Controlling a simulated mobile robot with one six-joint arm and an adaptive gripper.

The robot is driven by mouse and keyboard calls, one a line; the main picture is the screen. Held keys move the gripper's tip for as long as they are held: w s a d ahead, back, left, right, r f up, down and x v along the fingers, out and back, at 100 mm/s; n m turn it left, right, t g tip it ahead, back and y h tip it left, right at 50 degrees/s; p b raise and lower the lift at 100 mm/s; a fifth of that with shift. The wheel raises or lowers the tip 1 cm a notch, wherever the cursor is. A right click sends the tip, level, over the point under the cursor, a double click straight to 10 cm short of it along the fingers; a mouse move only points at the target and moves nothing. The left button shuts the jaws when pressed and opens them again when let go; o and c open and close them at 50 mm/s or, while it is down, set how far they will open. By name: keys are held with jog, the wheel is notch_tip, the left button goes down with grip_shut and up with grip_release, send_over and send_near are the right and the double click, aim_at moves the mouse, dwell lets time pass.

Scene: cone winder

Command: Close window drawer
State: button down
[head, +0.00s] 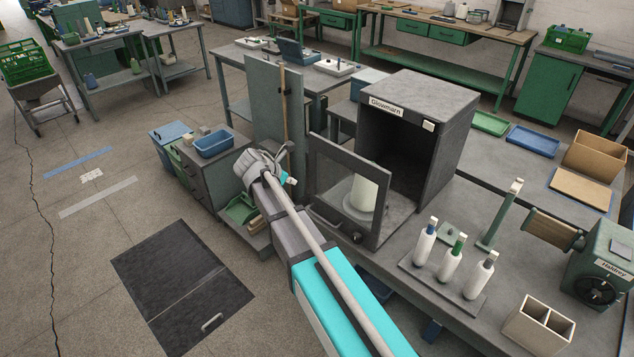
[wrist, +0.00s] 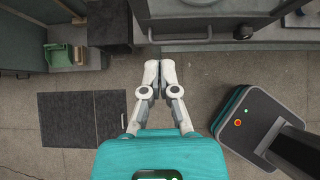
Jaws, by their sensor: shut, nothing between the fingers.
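A white cone (head: 362,192) stands on the drawer's base behind the glass. In the wrist view the drawer's front edge (wrist: 215,47) crosses the top, with the knob (wrist: 243,31) at right. My gripper (wrist: 160,64) is shut and empty, its fingertips just in front of that edge; contact cannot be told. In the head view my arm largely hides the gripper (head: 289,180).
Left of the drawer stand a tall green-grey panel (head: 262,105) and a small cabinet with a blue bin (head: 213,143). A dark floor panel (head: 182,280) lies on otherwise open floor.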

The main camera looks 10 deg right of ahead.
aim_at(320, 182)
jog(key=shift+f, duration=0.1)
dwell(0.3)
jog(key=b+x, duration=0.2)
jog(key=x, duration=0.2)
jog(key=d+r+b+x, duration=0.1)
jog(key=b+x, duration=0.1)
jog(key=x, duration=0.2)
jog(key=w+b+x, duration=0.1)
jog(key=b+x, duration=0.2)
jog(key=x, duration=0.1)
jog(key=shift+d+r, duration=0.25)
jog(key=shift+r, duration=0.1)
jog(key=shift+w+d, duration=0.3)
jog(key=shift+d, duration=0.05)
jog(key=shift+d, duration=0.15)
jog(key=shift+w, duration=0.1)
